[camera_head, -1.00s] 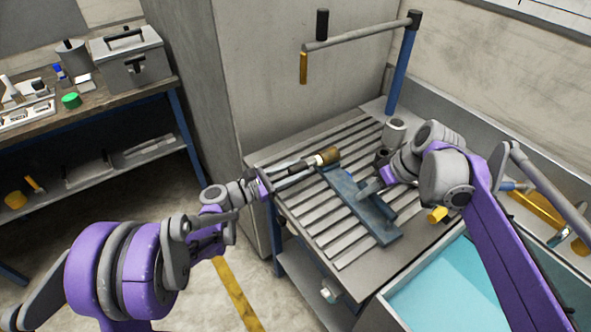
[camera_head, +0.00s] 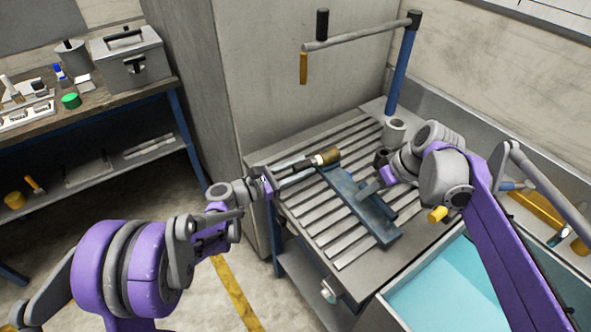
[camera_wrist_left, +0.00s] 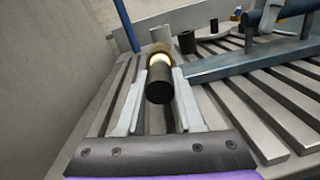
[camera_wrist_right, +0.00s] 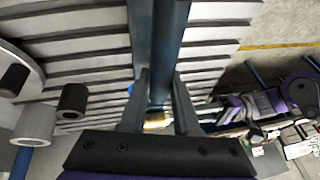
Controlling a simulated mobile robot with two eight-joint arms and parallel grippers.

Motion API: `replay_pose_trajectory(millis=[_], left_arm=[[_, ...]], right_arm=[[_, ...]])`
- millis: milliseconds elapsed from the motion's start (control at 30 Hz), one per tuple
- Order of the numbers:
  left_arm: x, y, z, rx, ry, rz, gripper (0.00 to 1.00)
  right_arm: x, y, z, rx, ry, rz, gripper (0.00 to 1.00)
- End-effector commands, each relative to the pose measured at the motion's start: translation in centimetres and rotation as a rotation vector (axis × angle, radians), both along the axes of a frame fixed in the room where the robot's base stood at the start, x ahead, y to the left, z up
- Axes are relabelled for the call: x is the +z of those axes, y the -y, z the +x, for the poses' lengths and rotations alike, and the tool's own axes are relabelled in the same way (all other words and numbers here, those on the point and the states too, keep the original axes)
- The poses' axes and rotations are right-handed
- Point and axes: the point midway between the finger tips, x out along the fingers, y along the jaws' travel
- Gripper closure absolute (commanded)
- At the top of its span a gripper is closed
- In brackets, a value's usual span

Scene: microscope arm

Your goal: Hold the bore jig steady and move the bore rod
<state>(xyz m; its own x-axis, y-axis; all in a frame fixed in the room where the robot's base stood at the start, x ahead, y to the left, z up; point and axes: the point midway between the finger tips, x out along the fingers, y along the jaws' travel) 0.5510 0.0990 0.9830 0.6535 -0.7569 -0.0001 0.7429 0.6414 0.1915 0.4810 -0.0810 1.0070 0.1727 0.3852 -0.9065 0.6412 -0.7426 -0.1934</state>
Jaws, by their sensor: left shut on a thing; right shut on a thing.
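The blue bore jig (camera_head: 345,192) lies on the slatted table, with a brown bushing (camera_head: 328,157) at its far left end. My left gripper (camera_head: 300,170) is shut on the dark bore rod (camera_wrist_left: 159,88), just left of the bushing. In the left wrist view the rod's near end is between the fingers and lines up with the bushing (camera_wrist_left: 160,52). How deep the rod sits in the bushing is hidden.
Grey and dark cylinders (camera_head: 394,131) stand behind the jig. A blue post (camera_head: 400,75) with a grey arm rises at the table's back. A teal-lined bin (camera_head: 430,290) is at the front right. The slatted table (camera_head: 310,225) is bare left of the jig.

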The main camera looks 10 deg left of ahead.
Motion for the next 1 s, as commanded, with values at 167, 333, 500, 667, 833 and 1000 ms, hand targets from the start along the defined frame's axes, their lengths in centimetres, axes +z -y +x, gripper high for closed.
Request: replay_pose_trajectory(millis=[167, 333, 500, 667, 833, 1000], left_arm=[[0.0, 1.6, 1.3, -0.001, 0.001, -0.001, 1.0], [0.0, 1.5, 1.3, 0.0, 0.001, -0.001, 1.0], [0.0, 1.5, 1.2, 0.0, 0.001, -0.001, 0.4], [0.0, 1.5, 1.2, 0.0, 0.001, -0.001, 0.33], [0.0, 1.4, 1.2, 0.0, 0.0, 0.0, 0.33], [0.0, 0.2, 0.3, 0.003, 0.0, 0.0, 0.33]], right_arm=[[0.1, -0.2, -0.1, 0.004, -0.002, 0.002, 1.0], [0.1, -0.2, -0.1, 0.004, -0.002, 0.002, 1.0], [0.1, -0.2, -0.1, 0.004, -0.001, 0.002, 1.0], [0.1, -0.1, -0.1, 0.003, -0.001, 0.002, 1.0], [0.1, -0.1, -0.1, 0.003, -0.001, 0.002, 1.0], [0.1, -0.1, 0.0, 0.003, -0.001, 0.002, 1.0]])
